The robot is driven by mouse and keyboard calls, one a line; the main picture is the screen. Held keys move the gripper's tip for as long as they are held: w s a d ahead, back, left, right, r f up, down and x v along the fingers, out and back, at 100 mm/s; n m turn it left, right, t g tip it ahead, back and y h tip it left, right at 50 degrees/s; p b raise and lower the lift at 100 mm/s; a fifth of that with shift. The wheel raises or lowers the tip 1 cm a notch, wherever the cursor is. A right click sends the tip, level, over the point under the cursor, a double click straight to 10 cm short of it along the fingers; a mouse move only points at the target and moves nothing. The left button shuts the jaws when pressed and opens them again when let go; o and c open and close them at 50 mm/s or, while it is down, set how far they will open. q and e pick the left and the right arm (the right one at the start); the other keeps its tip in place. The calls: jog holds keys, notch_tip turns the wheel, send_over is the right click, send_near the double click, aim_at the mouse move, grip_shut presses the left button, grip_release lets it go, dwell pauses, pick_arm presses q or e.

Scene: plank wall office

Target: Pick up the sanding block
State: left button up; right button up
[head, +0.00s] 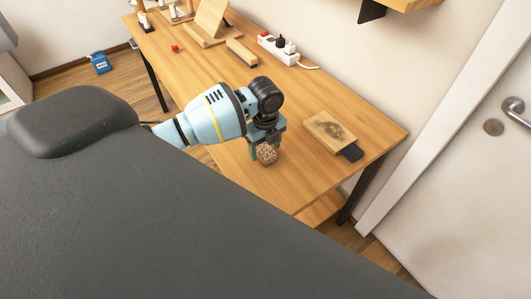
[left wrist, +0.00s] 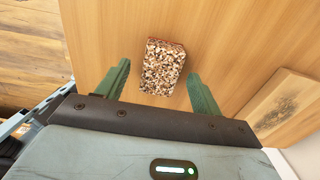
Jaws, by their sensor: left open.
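The sanding block is a small speckled brown and white block (head: 266,154) on the wooden table near its front edge. It also shows in the left wrist view (left wrist: 163,67), between and slightly beyond the green fingers. My left gripper (head: 266,157) is open over the block, with a finger on each side of it. In the left wrist view my left gripper (left wrist: 158,82) shows gaps between both fingers and the block. Whether the block rests fully on the table under the gripper is partly hidden in the head view. My right gripper is not in view.
A wooden board with a dark stain (head: 329,131) lies right of the gripper on the table (head: 225,85). A white power strip (head: 280,49), a wooden bar (head: 241,52) and a red ball-like thing (head: 175,48) stand farther back. Bare tabletop surrounds the block.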

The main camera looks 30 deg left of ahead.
pick_arm(q)
jog(key=shift+f, duration=0.85)
jog(key=c, duration=1.1)
jog(key=shift+r, duration=0.1)
jog(key=shift+r, duration=0.5)
jog(key=shift+s+a+r, duration=0.1)
jog(key=shift+s+r, duration=0.1)
jog(key=shift+r, duration=0.45)
jog(key=shift+s+a+r, duration=0.1)
jog(key=shift+s+r, duration=0.1)
jog(key=shift+r, duration=0.4)
jog(key=s+a, duration=0.1)
jog(key=s, duration=0.4)
jog(key=s+a+r, duration=0.1)
jog(key=s, duration=0.3)
jog(key=s+a, duration=0.1)
jog(key=s, duration=0.4)
jog(key=shift+s+a+r+p, duration=0.15)
jog(key=shift+s+a+p, duration=0.05)
jog(key=shift+s+p, duration=0.2)
